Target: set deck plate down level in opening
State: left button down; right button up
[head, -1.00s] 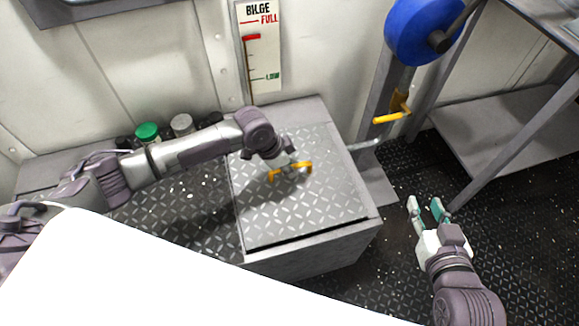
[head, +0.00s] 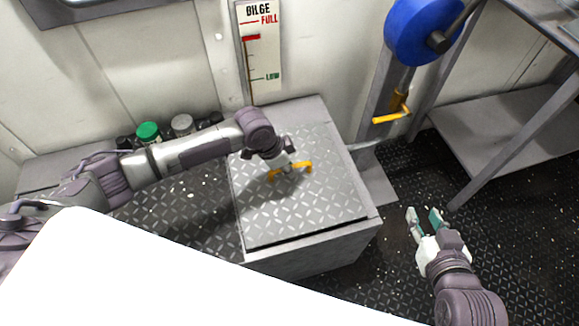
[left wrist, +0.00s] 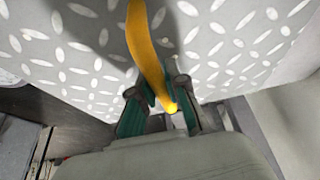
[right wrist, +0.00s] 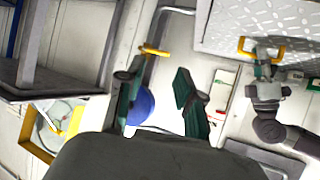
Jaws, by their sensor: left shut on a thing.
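The deck plate (head: 300,208) is a grey diamond-tread sheet with a yellow handle (head: 303,166) on top. It lies over the top of a grey box (head: 312,258), with a dark gap along its front edge. The opening under it is hidden, and I cannot tell whether the plate is fully seated. My left gripper (head: 286,167) is shut on the yellow handle; the left wrist view shows the handle (left wrist: 146,50) between the fingers. My right gripper (head: 424,214) is open and empty, right of the box above the dark floor.
A bilge gauge (head: 258,45) is on the wall behind the box. A blue wheel (head: 415,30) and a yellow lever (head: 391,117) stand at the back right. A green-capped jar (head: 147,132) sits behind my left arm. A metal table frame (head: 515,140) stands at right.

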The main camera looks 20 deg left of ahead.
pick_arm(q)
jog(key=shift+r, duration=0.15)
pick_arm(e)
jog(key=shift+s, duration=0.1)
dwell(0.4)
pick_arm(q)
jog(key=shift+p, duration=0.3)
pick_arm(e)
jog(key=shift+s+d+f+g, duration=0.35)
jog(key=shift+s+f+g, duration=0.3)
jog(key=shift+f+g, duration=0.1)
jog(key=shift+s+d+f+g+h, duration=0.1)
jog(key=shift+s+f+g+h, duration=0.15)
jog(key=shift+s+f+h, duration=0.1)
jog(key=shift+s+d+f+g, duration=0.15)
jog(key=shift+s+f+g, duration=0.2)
jog(key=shift+s, duration=0.1)
pick_arm(q)
jog(key=shift+p, duration=0.3)
pick_arm(e)
jog(key=shift+s+d+f, duration=0.1)
jog(key=shift+s, duration=0.05)
jog(key=shift+s+d+f+g, duration=0.1)
jog(key=shift+s+f+g, duration=0.1)
jog(key=shift+s+g, duration=0.05)
jog(key=shift+s+f, duration=0.1)
jog(key=shift+s, duration=0.1)
jog(key=shift+s+d+f+g+h, duration=0.25)
jog(key=shift+s+f+g, duration=0.15)
jog(key=shift+s, duration=0.15)
